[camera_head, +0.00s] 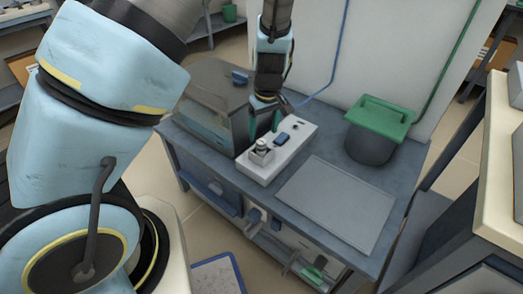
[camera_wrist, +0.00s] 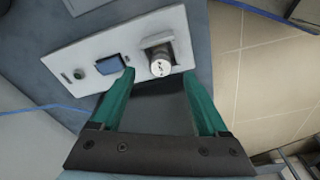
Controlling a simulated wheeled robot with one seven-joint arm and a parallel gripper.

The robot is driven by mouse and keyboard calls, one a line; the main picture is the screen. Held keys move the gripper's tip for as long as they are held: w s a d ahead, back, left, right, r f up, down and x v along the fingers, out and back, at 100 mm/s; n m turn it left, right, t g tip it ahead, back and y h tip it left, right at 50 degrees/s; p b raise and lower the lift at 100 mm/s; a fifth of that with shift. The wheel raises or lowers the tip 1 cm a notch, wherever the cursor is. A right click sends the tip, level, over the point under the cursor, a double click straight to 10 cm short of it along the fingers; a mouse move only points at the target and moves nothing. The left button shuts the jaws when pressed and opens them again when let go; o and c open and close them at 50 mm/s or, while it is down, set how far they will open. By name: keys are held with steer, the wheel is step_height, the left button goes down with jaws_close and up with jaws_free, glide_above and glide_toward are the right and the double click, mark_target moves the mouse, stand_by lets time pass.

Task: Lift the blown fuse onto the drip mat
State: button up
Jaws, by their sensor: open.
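The fuse (camera_head: 262,145) is a short pale cylinder standing in a square holder at the near-left end of a white control box (camera_head: 251,170). In the wrist view the fuse (camera_wrist: 160,66) shows its round slotted end. My gripper (camera_head: 264,124) is open and empty above the box. In the wrist view its teal fingertips (camera_wrist: 159,73) lie left and right of the fuse, with gaps; whether they reach its height is unclear. The drip mat looks to be the flat grey rectangle (camera_head: 337,203) on the bench, right of the box, with nothing on it.
A grey furnace (camera_head: 206,104) stands left of the box. A blue switch (camera_wrist: 110,65) and a dark button (camera_wrist: 80,73) share the box top. A dark pot with a green lid (camera_head: 381,111) stands at the back right of the bench (camera_head: 395,205).

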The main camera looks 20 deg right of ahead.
mark_target(261, 141)
steer(key=f, duration=0.4)
steer(key=w+f+b, duration=0.1)
steer(key=f, duration=0.1)
steer(key=shift+a, duration=0.15)
jaws_close()
stand_by(0.4)
